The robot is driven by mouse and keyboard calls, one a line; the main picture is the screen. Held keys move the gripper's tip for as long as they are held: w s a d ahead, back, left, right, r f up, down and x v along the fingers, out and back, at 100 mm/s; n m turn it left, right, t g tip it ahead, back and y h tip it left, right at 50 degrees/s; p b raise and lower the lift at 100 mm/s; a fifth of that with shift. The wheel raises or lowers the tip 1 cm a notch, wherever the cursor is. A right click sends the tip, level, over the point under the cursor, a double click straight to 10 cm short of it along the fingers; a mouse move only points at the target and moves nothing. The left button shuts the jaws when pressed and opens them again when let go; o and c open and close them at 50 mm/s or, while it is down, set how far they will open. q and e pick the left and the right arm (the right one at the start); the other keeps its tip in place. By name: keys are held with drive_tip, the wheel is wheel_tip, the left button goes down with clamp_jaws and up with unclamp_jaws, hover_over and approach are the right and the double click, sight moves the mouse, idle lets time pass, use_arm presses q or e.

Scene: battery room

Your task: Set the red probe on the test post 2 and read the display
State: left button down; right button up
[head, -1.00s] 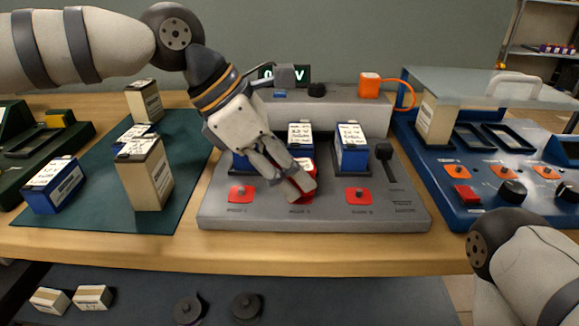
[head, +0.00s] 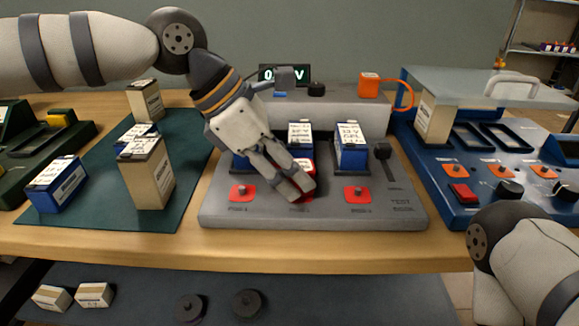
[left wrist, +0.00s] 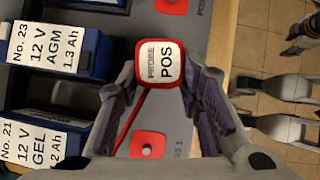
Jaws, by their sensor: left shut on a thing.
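My left gripper (head: 302,188) is shut on the red probe (left wrist: 153,64), whose white label reads "PROBE POS" in the left wrist view. In the head view it is low over the middle red pad of the grey tester (head: 215,213). Test post 2 is hidden under the probe and fingers, so I cannot tell whether they touch. Post 1 (head: 242,192) and post 3 (head: 357,193) show on red pads either side.
Blue batteries (head: 352,148) stand in the tester behind the posts. A green mat (head: 100,214) at left carries blue and beige batteries. A blue station (head: 446,207) with a raised clear lid stands at right. An orange block with a cable (head: 369,87) sits on the tester's back.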

use_arm(q)
drive_tip(key=shift+f, duration=0.55)
drive_tip(key=c, duration=1.4)
unclamp_jaws()
drive_tip(key=shift+r, duration=0.1)
drive_tip(key=p+v, duration=0.3)
drive_tip(key=v, duration=0.7)
drive_tip(key=shift+a+r, duration=0.3)
drive_tip(key=shift+a, duration=0.05)
use_arm(e)
drive_tip(key=w+r+t, duration=0.1)
drive_tip(key=w+r, duration=0.3)
drive_tip(key=shift+w+r+t, duration=0.15)
drive_tip(key=shift+t, duration=0.15)
drive_tip(key=shift+r, duration=0.1)
